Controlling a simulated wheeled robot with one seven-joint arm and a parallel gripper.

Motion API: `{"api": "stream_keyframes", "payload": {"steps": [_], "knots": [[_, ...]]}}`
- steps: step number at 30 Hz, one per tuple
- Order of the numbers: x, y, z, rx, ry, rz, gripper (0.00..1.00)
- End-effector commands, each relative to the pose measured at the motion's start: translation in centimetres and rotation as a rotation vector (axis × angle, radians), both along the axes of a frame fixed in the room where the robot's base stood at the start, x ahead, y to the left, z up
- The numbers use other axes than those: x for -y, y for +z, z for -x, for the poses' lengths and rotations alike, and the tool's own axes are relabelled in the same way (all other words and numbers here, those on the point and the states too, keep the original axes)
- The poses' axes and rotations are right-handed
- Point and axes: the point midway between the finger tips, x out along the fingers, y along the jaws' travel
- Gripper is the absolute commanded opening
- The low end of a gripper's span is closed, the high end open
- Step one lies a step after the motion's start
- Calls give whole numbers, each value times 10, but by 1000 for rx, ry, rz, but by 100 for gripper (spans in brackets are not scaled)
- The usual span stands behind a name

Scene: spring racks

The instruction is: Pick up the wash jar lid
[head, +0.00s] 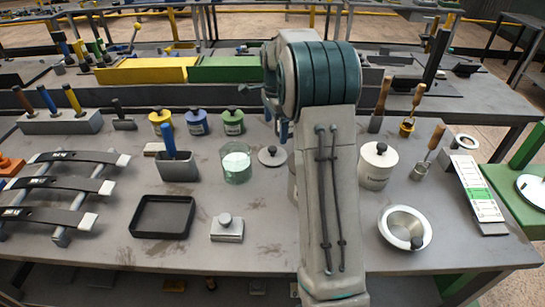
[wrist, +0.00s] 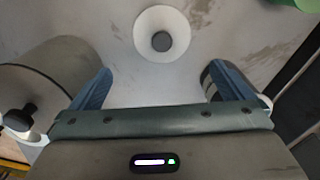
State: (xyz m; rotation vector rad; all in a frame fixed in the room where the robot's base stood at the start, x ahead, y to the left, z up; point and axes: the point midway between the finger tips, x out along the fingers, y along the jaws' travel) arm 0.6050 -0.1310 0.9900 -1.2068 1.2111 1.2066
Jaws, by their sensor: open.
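The wash jar lid, a pale round disc with a dark knob, appears to be the lid (head: 272,157) lying flat on the grey table, just right of a glass jar (head: 236,164) with pale green contents. In the wrist view, a pale disc with a grey knob (wrist: 146,22) looks like this lid. It lies ahead of my gripper (wrist: 160,80), centred between the blue fingers and apart from them. The fingers are open and empty.
In the wrist view, a large grey canister with a black knob (wrist: 70,62) stands close beside the left finger. A smaller cylinder is partly hidden behind the right finger. In the head view, a white lidded jar (head: 376,172) and a metal bowl (head: 392,222) stand right of my arm.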

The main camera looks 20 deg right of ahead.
Motion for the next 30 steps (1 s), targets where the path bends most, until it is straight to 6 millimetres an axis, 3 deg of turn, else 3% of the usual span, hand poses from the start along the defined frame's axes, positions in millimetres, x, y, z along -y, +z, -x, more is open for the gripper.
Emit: {"api": "stream_keyframes", "payload": {"steps": [6,14,21,30], "knots": [[0,-39,0,-2,0,-2,100],[-3,-58,-1,-3,2,-1,100],[-8,-93,-3,-3,2,-1,100],[-8,-101,-3,0,2,0,100]]}}
